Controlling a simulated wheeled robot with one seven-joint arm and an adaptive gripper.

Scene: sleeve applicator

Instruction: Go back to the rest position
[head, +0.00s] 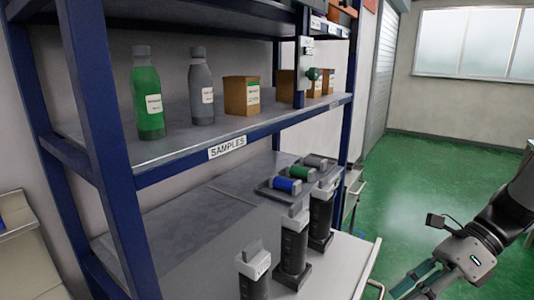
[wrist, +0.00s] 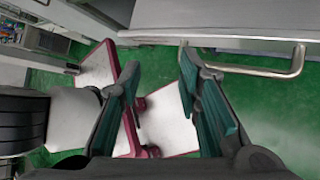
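My gripper (head: 415,282) is at the lower right of the head view, out over the green floor and to the right of the shelf rack. In the wrist view my gripper (wrist: 160,85) shows two teal-padded fingers spread apart, with nothing between them but floor and a red-edged white piece beyond. It touches nothing that I can see. Three dark sleeve applicators with light tops stand on the lower surface: a front one (head: 254,270), a middle one (head: 293,245) and a back one (head: 322,210). A tray (head: 265,189) behind them holds a blue, a green and a grey roll.
The blue-framed rack (head: 105,150) fills the left. Its samples shelf (head: 180,148) holds a green bottle (head: 147,95), a grey bottle (head: 202,88) and several brown boxes. A metal handle (wrist: 290,65) juts from the bench edge. Green floor (head: 430,170) is open at right.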

